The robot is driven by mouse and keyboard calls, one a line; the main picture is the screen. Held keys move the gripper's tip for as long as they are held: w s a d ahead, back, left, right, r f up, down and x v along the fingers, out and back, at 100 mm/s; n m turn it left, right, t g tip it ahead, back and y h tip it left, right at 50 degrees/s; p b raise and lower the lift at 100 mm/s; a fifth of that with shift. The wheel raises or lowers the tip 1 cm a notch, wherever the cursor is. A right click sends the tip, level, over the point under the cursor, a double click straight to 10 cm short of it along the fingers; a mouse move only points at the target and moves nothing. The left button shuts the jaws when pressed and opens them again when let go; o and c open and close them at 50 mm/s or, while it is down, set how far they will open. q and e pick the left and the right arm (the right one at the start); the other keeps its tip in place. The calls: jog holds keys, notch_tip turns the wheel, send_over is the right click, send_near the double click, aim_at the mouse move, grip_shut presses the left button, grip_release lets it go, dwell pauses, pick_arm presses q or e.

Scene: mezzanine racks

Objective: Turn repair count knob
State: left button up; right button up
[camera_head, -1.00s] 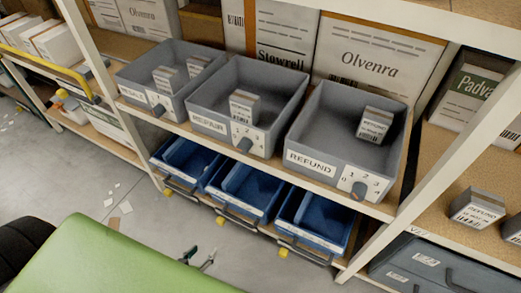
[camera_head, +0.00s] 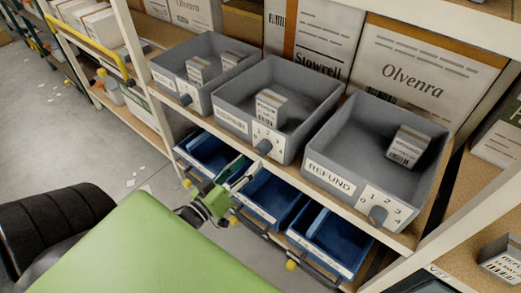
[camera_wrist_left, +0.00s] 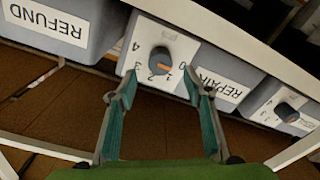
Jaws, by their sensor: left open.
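The grey REPAIR bin (camera_head: 232,120) stands in the middle of three grey bins on the shelf. Its dark count knob (camera_head: 265,147) sits on a white numbered plate at its front right. In the left wrist view, upside down, the knob (camera_wrist_left: 162,60) has an orange mark on the side of the 0 and 1; the exact number is unclear. My left gripper (camera_head: 241,171) is just in front of and below this knob. Its teal fingers (camera_wrist_left: 162,88) are spread, with the knob beyond the gap and apart from both tips. My right gripper is not in view.
The REFUND bin (camera_head: 331,178) with its knob stands to the right, another grey bin (camera_head: 190,92) to the left. Blue bins (camera_head: 273,193) sit on the level below. A rack post (camera_head: 140,60) rises at left. The floor (camera_head: 60,130) is open at left.

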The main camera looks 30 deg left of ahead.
aim_at(259, 152)
pick_arm(q)
jog(key=w, duration=0.6)
jog(key=shift+w+d, duration=0.2)
jog(key=shift+w, duration=0.1)
jog(key=c, duration=1.1)
